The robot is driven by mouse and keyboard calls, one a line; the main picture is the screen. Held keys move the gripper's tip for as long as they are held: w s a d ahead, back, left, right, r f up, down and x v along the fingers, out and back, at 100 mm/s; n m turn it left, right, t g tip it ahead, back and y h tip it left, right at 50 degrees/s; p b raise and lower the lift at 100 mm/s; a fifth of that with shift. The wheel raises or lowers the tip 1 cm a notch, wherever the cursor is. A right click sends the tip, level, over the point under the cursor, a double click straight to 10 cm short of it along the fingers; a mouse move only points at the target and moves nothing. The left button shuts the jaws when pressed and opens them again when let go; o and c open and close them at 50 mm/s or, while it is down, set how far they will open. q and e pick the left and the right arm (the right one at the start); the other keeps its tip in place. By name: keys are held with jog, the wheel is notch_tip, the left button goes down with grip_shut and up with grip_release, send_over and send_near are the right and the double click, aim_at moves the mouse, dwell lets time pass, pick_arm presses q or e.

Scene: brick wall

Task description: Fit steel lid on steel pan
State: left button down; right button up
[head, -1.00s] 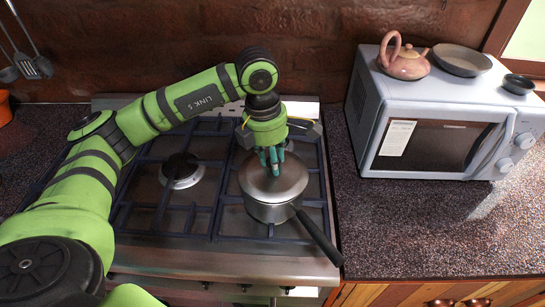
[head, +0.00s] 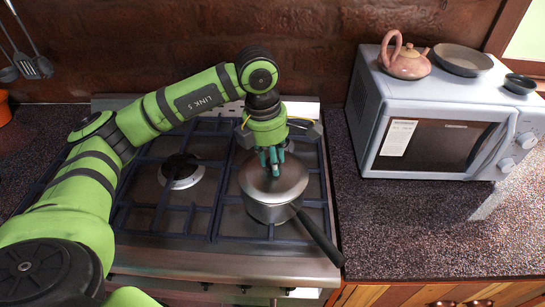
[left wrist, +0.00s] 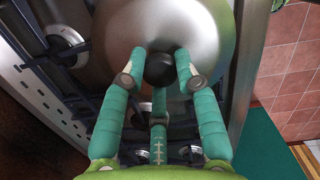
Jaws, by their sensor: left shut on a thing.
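The steel pan (head: 272,213) stands on the right side of the stove, its dark handle (head: 320,238) pointing toward the lower right. The steel lid (head: 290,183) covers the pan's opening and looks about level; I cannot tell whether its rim is fully seated all round. My left gripper (head: 272,168) comes down from above, shut on the lid's knob. In the left wrist view the teal fingers (left wrist: 157,85) close around the black knob (left wrist: 160,70), with the shiny lid (left wrist: 215,30) behind it. The pan's far side is hidden. My right gripper is not in view.
The stove grate (head: 190,222) has a bare burner (head: 181,171) to the left. A microwave (head: 430,120) stands on the right counter, with a pink teapot (head: 405,64), a shallow dish (head: 462,60) and a small dark bowl (head: 519,83) on top. The right counter front is clear.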

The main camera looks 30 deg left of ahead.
pick_arm(q)
jog(key=shift+f+b, duration=0.45)
dwell(0.3)
jog(key=c, duration=0.8)
grip_release()
jog(key=shift+c, duration=0.2)
notch_tip(320, 180, up, 12)
jog(key=s+a, duration=0.1)
